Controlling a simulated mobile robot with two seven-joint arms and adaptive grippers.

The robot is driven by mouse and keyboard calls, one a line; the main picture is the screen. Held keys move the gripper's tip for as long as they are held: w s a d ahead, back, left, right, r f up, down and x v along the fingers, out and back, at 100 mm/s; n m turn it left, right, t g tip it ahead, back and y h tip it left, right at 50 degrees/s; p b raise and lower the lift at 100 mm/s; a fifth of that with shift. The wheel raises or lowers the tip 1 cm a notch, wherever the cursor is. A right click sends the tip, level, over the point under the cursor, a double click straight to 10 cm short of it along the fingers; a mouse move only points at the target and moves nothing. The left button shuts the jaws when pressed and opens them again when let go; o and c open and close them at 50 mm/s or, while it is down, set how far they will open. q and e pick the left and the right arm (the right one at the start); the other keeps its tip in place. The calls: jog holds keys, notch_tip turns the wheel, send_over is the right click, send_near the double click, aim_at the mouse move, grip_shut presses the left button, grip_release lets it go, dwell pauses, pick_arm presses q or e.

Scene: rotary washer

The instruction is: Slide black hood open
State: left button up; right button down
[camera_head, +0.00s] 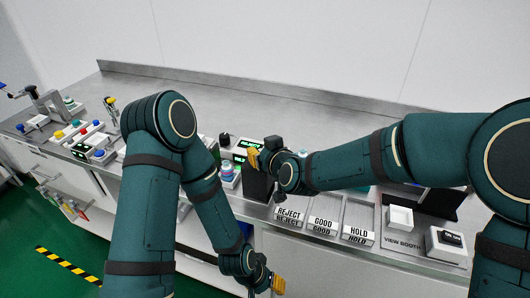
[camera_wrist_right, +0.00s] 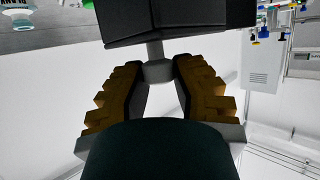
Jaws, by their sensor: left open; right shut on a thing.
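The black hood (camera_head: 258,186) stands on the steel counter in the middle of the head view, partly hidden by my right gripper. In the right wrist view the black hood (camera_wrist_right: 180,22) fills the top middle, with a short grey knob (camera_wrist_right: 157,70) sticking out from it. My right gripper (camera_head: 254,159) is at the hood; its yellow fingers (camera_wrist_right: 158,78) are closed around the knob, one on each side. My left gripper (camera_head: 277,285) hangs low in front of the counter, away from the hood, open and apparently empty.
Trays marked REJECT (camera_head: 289,214), GOOD (camera_head: 324,224) and HOLD (camera_head: 358,235) lie right of the hood. A small device with a green display (camera_head: 243,144) and a round-topped device (camera_head: 229,173) stand close to its left. The counter's back strip is clear.

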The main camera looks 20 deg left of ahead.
jog(key=shift+w+d, duration=0.15)
jog(key=shift+d, duration=0.05)
jog(key=c, duration=0.7)
grip_release()
jog(key=shift+d, duration=0.1)
jog(key=shift+c, duration=0.2)
jog(key=v, duration=1.2)
